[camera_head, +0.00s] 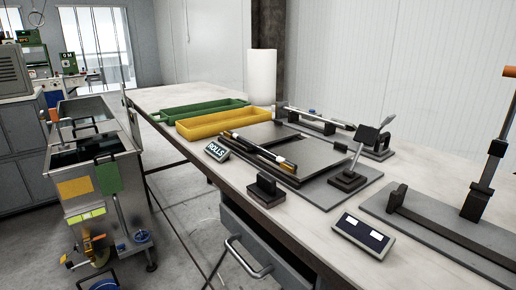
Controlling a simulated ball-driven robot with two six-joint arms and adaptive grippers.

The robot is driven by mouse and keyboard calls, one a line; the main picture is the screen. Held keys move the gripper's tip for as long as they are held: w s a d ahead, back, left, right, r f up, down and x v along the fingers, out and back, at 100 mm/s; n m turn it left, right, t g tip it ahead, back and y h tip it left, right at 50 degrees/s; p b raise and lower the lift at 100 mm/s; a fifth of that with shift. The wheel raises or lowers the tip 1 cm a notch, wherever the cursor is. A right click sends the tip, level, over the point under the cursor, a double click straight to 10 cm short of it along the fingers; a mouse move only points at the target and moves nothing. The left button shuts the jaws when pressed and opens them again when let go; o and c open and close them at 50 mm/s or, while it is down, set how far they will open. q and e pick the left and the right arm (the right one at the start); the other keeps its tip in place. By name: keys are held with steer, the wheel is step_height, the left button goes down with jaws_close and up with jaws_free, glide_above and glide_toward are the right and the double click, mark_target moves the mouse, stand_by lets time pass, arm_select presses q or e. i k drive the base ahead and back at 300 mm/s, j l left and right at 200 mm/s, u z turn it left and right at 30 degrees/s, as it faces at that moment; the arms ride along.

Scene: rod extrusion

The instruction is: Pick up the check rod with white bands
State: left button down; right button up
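A slim dark rod (258,149) with pale stretches and an orange-brown patch near its close end lies slantwise on the front edge of a dark flat plate (262,135) on the workbench. Its bands are too small to tell clearly. Another slim, light grey rod-like piece (318,118) with dark ends rests on a low fixture behind the plate. I cannot tell for certain which of them is the check rod with white bands. Neither of my grippers is in view.
Lever fixtures (361,156) stand right. Yellow (222,122) and green (205,110) trays and a white cylinder (262,77) stand farther back. An open drawer (262,240) juts out below.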

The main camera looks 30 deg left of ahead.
mark_target(278, 159)
steer(key=u, duration=1.4)
steer(key=i+j+u, duration=0.2)
steer(key=i+j, duration=0.25)
steer(key=j, duration=0.1)
